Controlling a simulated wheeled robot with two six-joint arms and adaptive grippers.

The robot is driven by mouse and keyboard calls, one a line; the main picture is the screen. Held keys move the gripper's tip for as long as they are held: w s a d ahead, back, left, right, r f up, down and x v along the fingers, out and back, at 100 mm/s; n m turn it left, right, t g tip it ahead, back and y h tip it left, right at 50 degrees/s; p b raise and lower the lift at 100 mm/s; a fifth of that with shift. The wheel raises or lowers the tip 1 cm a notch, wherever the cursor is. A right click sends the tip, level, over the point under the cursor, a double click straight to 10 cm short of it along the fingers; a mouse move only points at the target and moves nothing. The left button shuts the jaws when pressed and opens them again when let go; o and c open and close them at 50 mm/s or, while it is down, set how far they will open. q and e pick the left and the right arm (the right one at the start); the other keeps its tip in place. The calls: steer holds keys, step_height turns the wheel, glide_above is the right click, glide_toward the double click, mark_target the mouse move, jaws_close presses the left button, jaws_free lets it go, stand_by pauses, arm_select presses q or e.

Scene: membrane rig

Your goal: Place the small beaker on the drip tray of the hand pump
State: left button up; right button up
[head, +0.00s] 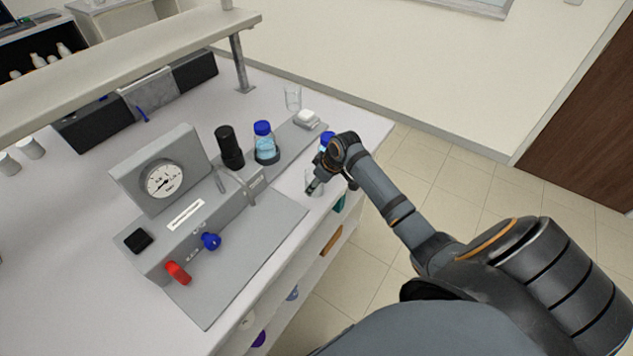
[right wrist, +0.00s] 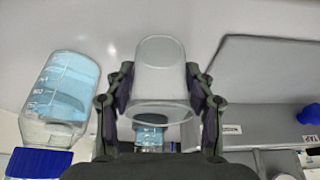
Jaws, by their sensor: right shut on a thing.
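A small clear beaker (head: 314,183) is between the fingers of my right gripper (head: 318,186), near the front right edge of the bench. In the right wrist view the beaker (right wrist: 160,70) sits between both fingers of the right gripper (right wrist: 160,92), which is shut on it. I cannot tell whether its base touches the bench. The grey pump rig (head: 190,215) has a round gauge, a black cylinder and red and blue knobs. A flat grey plate (head: 240,262), which looks like the drip tray, lies bare in front of it, left of the beaker. My left gripper is out of view.
A blue-capped bottle (head: 266,148) stands behind the rig's right end, with another clear beaker (head: 292,98) and a white block (head: 307,118) nearby. Another blue-capped bottle (head: 327,140) is close to my right gripper. A shelf (head: 120,45) overhangs the back.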

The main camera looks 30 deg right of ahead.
steer(key=shift+f, duration=0.1)
steer(key=o, duration=1.2)
steer(key=shift+c, duration=0.2)
